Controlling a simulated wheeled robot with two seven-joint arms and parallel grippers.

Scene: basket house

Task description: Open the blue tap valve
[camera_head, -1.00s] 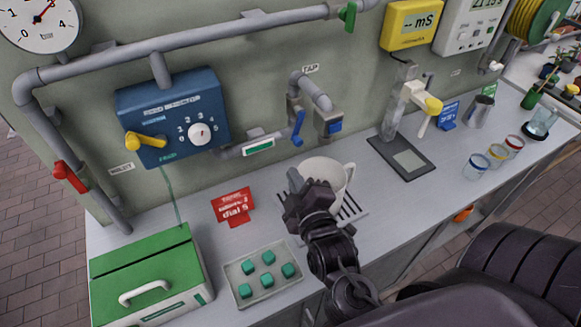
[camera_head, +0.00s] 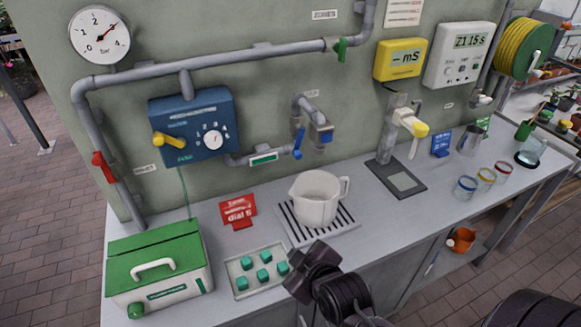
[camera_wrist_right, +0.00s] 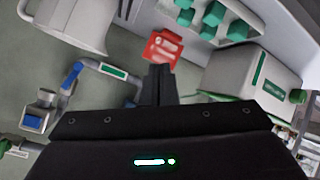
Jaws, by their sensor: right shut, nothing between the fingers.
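The blue tap valve lever (camera_head: 298,144) points down, slightly tilted, on the grey pipe below the TAP label. It also shows at the left of the right wrist view (camera_wrist_right: 72,75). The tap outlet with its blue part (camera_head: 324,137) is just right of it. My left gripper is not in view.
A white jug (camera_head: 317,200) stands on the slotted grate (camera_head: 285,226) below the tap. A tray of teal cubes (camera_head: 240,283), a red dial card (camera_head: 238,211) and a green-lidded box (camera_head: 157,245) are to the left. A blue control box (camera_head: 225,104) is on the wall.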

